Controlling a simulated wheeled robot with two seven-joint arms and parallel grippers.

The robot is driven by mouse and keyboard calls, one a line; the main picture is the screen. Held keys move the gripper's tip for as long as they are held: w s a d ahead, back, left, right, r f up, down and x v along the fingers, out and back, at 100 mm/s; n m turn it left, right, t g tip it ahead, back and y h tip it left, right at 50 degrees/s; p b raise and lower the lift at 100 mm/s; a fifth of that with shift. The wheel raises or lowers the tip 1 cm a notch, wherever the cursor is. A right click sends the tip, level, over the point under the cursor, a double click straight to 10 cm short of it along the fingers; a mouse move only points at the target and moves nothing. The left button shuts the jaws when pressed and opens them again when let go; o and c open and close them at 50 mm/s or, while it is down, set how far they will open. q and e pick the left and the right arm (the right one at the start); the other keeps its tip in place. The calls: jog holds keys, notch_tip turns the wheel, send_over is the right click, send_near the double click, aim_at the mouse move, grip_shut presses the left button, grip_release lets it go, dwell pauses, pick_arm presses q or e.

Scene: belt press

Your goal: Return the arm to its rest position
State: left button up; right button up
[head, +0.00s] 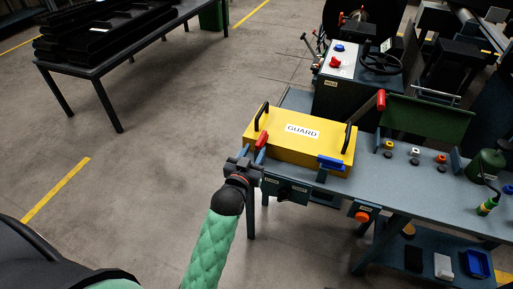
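My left gripper (252,153) is at the end of the green-sleeved arm that rises from the bottom of the head view. Its two fingers stand apart, with no object seen held between them. It is at the left front corner of the grey bench, close to a red handle (262,141) beside the yellow guard box; I cannot tell whether they touch. The yellow guard (287,148) lies closed-looking on the bench, with black handles on top. My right gripper is not in view.
The grey bench (407,187) carries a blue handle (332,164), several small knobs, a green can (485,165) and an orange button (362,216) on its front. A control box (339,62) stands behind. A dark table (100,62) is at upper left. The floor between is clear.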

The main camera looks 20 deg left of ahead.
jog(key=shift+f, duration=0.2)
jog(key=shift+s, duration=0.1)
